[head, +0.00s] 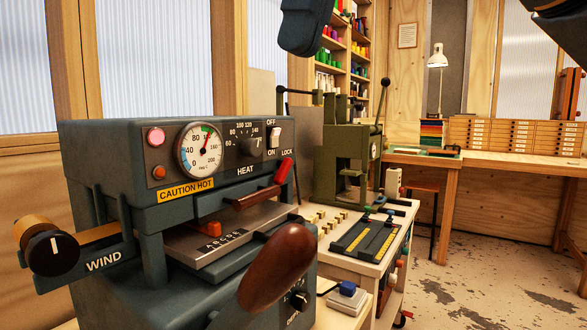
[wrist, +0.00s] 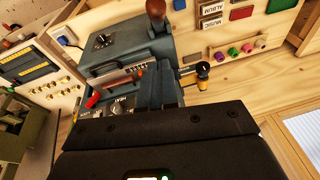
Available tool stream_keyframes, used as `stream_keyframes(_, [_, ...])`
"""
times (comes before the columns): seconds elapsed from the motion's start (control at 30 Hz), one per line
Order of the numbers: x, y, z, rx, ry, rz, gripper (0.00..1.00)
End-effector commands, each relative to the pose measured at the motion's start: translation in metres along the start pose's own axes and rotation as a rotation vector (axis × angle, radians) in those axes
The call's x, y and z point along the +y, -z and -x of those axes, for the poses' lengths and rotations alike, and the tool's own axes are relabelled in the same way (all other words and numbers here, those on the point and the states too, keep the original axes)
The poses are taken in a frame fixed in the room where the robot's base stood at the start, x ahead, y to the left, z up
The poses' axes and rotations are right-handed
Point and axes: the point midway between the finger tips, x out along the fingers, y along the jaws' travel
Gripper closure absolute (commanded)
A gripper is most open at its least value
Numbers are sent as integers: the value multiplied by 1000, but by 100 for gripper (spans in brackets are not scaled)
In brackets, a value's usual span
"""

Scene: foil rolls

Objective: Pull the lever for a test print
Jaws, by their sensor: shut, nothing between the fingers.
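The blue-grey hot foil press (head: 100,180) stands at the left of the head view. A large brown wooden lever handle (head: 278,265) leans up in front of it; its handle also shows in the wrist view (wrist: 155,9) at the top edge. A red-tipped lock handle (head: 284,172) is on the press's right side, and it shows in the wrist view (wrist: 93,100). My gripper (wrist: 167,90) is shut and empty in the wrist view, over the press and apart from the wooden handle. A dark part of my arm hangs at the top of the head view.
The winding knob (head: 50,248) sticks out at the left. A green press (head: 343,165) with a black-knobbed lever (head: 385,82) stands behind, beside type trays (head: 368,238). A blue-topped pad (head: 347,292) lies at the front right. The floor (head: 480,280) at right is open.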

Motion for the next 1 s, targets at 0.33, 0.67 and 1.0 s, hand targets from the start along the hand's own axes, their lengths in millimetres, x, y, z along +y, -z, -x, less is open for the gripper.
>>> stream_keyframes(0.33, [0, 0, -42, -1, 3, 0, 100])
stream_keyframes(0.67, [0, 0, -105, 0, 2, 1, 100])
stream_keyframes(1.0, [0, -27, -127, 1, 1, 0, 100])
